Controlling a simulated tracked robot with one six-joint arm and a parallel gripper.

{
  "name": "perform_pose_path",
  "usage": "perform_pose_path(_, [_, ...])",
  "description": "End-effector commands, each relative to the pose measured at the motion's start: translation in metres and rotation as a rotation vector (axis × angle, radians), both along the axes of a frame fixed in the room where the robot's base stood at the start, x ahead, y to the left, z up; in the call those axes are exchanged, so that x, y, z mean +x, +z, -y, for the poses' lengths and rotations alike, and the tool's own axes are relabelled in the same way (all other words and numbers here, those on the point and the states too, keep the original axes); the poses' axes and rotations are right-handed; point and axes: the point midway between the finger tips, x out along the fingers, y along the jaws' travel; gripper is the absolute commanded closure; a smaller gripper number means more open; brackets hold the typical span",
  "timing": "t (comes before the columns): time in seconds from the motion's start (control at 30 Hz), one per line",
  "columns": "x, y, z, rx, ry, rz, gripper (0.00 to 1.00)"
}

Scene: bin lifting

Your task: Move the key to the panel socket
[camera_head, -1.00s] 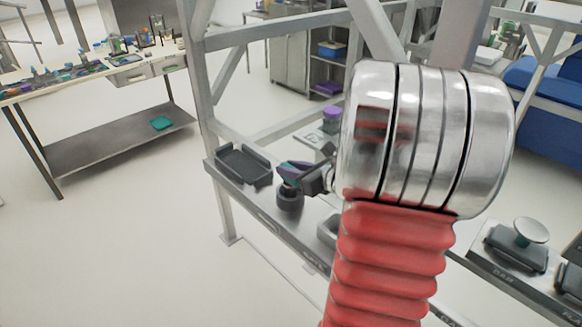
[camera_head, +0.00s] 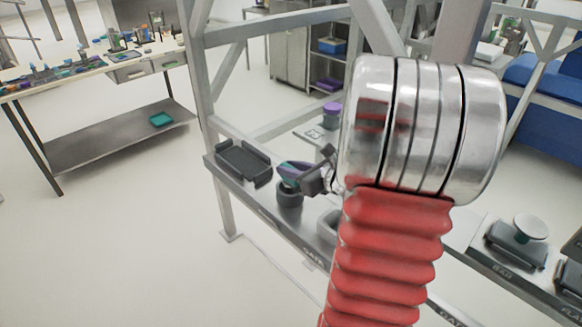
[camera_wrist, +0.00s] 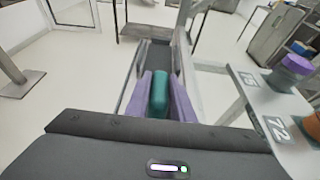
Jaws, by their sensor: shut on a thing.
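My gripper (camera_head: 290,173) is at the rail panel (camera_head: 265,205) in the head view, just above a dark round socket-like piece (camera_head: 289,198). In the wrist view its two purple fingers (camera_wrist: 158,98) are shut on a rounded teal piece (camera_wrist: 160,92), which I take to be the key. Only its upper part shows; its lower end is hidden. I cannot tell whether it touches the round piece. A dark open-topped holder (camera_head: 243,162) is on the panel left of my gripper.
A grey frame post (camera_head: 205,100) rises behind the panel. A purple-topped item (camera_head: 332,109) stands on a plate behind my gripper. A white knob (camera_head: 530,227) sits on a dark base to the right. My arm hides the panel's middle. Floor at left is clear.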

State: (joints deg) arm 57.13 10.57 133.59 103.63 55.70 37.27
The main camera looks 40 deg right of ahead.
Motion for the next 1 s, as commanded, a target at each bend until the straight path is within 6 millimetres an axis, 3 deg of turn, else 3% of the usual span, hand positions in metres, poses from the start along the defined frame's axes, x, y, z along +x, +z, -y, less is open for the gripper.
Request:
perform_pose_path(0.63, [0.0001, -0.0028, -0.0002, 0.000, 0.000, 0.001, 1.00])
perform_pose_path(0.67, [0.0001, -0.0028, -0.0002, 0.000, 0.000, 0.001, 0.78])
perform_pose_path(1.0, [0.0001, -0.0031, -0.0003, 0.000, 0.000, 0.000, 0.57])
